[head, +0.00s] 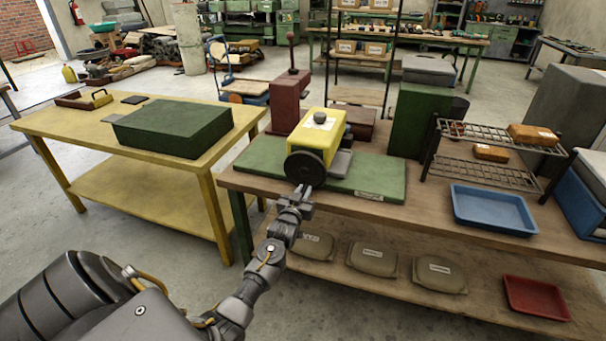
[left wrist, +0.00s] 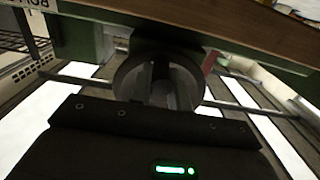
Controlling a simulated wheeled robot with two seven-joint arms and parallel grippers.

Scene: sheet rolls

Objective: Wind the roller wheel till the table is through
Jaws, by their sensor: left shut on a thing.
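The roller machine (head: 328,130) has a yellow housing and stands on a wooden workbench. Its dark round roller wheel (head: 306,168) faces me, at the front of the housing. A flat green table (head: 378,178) runs under the housing and shows on both sides of it. My left gripper (head: 304,190) is at the lower edge of the wheel, shut on a part of it. In the left wrist view the fingers (left wrist: 161,88) reach up in front of the wheel (left wrist: 190,66). The exact held part is hidden behind the fingers. My right gripper is not in view.
A red-brown block with a lever (head: 289,95) and a green block (head: 418,120) stand behind the machine. A wire rack (head: 480,172) and blue tray (head: 492,208) are to the right. A yellow table (head: 90,150) with a green slab stands left, across a floor gap.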

